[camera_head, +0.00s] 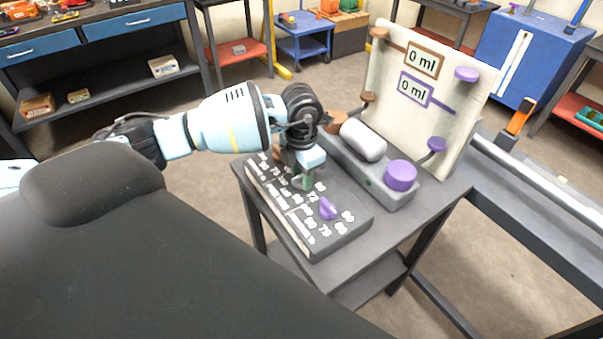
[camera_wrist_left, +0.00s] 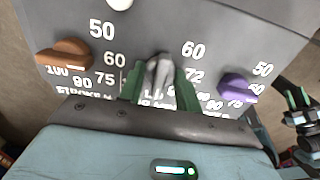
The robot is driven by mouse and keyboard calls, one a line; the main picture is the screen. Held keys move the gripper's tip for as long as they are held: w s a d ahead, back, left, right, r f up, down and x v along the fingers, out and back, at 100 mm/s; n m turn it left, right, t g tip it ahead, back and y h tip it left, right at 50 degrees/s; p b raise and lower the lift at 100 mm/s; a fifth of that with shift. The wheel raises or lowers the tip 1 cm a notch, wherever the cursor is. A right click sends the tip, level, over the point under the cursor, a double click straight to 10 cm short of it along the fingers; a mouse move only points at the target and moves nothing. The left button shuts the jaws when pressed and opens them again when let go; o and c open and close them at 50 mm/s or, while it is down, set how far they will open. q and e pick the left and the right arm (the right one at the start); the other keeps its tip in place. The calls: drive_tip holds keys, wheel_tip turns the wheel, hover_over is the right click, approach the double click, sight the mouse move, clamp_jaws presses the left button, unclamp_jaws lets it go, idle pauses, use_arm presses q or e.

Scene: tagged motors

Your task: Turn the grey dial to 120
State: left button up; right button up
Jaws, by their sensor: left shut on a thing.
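The grey dial (camera_wrist_left: 160,72) sits between the brown dial and the purple dial on the dark control panel (camera_head: 338,239). My left gripper (camera_head: 303,182) reaches down over the panel from the left. In the left wrist view its green fingertips (camera_wrist_left: 160,85) are shut on the grey dial, one on each side. Printed numbers such as 60 and 72 stand around the dial; I cannot read its setting, and 120 is not legible. The head view hides the grey dial behind the gripper. My right gripper (camera_wrist_left: 298,100) shows small at the right edge of the left wrist view, its fingertips apart.
The brown dial (camera_wrist_left: 64,54) and purple dial (camera_wrist_left: 238,86) flank the grey one closely. Behind the panel stands a grey unit with a white cylinder (camera_head: 363,140) and a purple knob (camera_head: 400,175). An upright board (camera_head: 440,110) carries two "0 ml" displays.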

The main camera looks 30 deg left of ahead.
sight(301, 175)
use_arm(q)
drive_tip(key=o, duration=1)
drive_tip(key=shift+r, duration=3.95)
